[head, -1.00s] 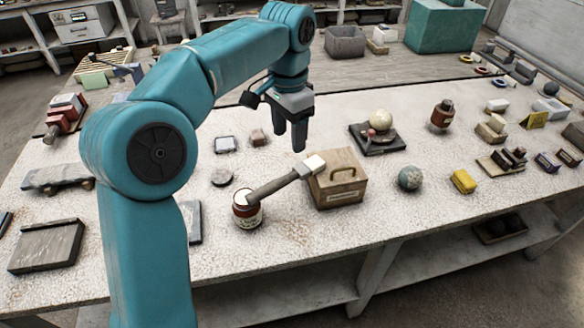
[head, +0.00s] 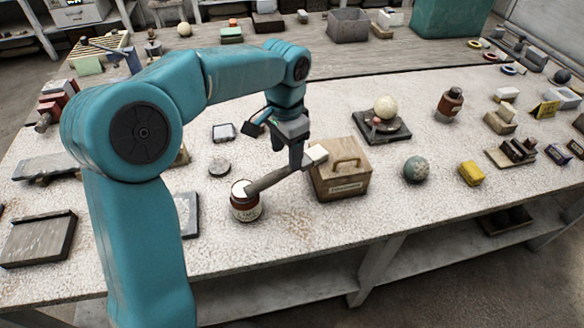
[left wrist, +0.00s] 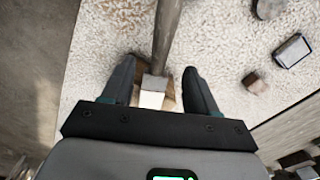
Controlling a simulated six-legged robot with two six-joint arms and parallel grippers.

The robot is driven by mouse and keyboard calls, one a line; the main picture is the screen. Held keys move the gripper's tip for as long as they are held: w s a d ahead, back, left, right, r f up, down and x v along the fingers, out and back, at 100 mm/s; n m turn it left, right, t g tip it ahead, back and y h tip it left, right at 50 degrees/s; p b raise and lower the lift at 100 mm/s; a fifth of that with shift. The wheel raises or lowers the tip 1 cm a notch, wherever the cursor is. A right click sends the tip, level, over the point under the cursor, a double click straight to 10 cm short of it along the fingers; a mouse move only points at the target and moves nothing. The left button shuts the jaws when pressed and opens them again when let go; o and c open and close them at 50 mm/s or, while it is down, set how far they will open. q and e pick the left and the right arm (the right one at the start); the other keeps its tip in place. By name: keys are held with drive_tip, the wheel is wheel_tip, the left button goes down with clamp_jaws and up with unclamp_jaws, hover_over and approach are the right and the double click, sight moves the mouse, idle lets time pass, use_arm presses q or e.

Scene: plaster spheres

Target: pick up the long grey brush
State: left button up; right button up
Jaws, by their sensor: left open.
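The long grey brush (head: 268,181) lies slanted, its pale block-shaped end (head: 316,155) against the top of the wooden box (head: 341,181) and its other end over the labelled jar (head: 245,205). My left gripper (head: 296,166) points down at the brush, close to the pale end. In the left wrist view the open fingers (left wrist: 158,78) stand on either side of the brush (left wrist: 166,35), whose pale end (left wrist: 152,95) shows between them. Neither finger clearly touches it. My right gripper is not in view.
A round grey disc (head: 219,167) lies behind the jar. The table front before the box is clear.

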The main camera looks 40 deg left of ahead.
sight(287, 167)
use_arm(q)
wheel_tip(287, 167, down, 5)
drive_tip(key=shift+w+f, duration=0.1)
drive_tip(key=shift+f, duration=0.05)
clamp_jaws()
